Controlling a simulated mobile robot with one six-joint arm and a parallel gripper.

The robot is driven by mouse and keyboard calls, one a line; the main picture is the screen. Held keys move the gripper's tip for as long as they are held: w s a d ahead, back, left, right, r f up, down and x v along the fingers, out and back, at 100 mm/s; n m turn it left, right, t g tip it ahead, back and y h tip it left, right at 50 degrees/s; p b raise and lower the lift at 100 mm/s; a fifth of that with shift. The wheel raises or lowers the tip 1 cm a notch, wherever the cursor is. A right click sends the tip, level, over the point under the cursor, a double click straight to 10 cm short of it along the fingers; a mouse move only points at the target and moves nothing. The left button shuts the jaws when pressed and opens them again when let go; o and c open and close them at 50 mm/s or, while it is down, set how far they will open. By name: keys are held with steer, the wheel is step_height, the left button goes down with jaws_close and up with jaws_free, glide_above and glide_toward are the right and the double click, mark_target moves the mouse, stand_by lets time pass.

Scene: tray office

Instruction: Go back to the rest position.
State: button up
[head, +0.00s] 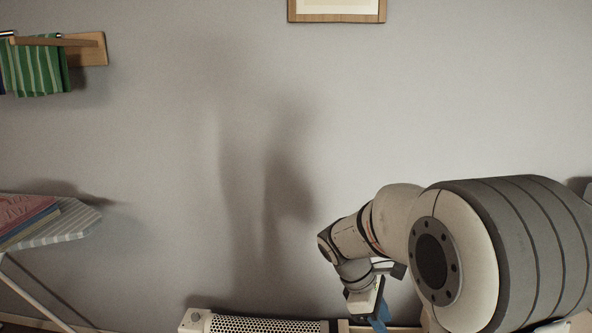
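My arm fills the lower right of the head view, bent with its wrist pointing down. My gripper (377,318) is at the bottom edge of the picture, below the wrist. A bit of blue shows at its end; I cannot tell whether this is part of the gripper or something else. The fingertips are cut off or hidden, so I cannot see whether they are open or shut.
An ironing board (72,222) with flat books or folders (25,212) stands at left. A green striped cloth (35,70) hangs from a wooden wall rack (88,49). A white perforated unit (262,325) lies at the bottom, left of my gripper. The wall between is bare below a picture frame (337,17).

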steer(key=s+a+r+m+t+y+p, duration=0.2)
steer(key=s+r+m+t+y+p, duration=0.2)
steer(key=s+r+m+p, duration=0.6)
steer(key=s+r+m+y, duration=0.1)
steer(key=s+r+m, duration=0.2)
steer(key=s+r, duration=0.2)
steer(key=shift+a+r+y, duration=0.3)
steer(key=shift+a+r, duration=0.05)
steer(key=shift+a, duration=0.05)
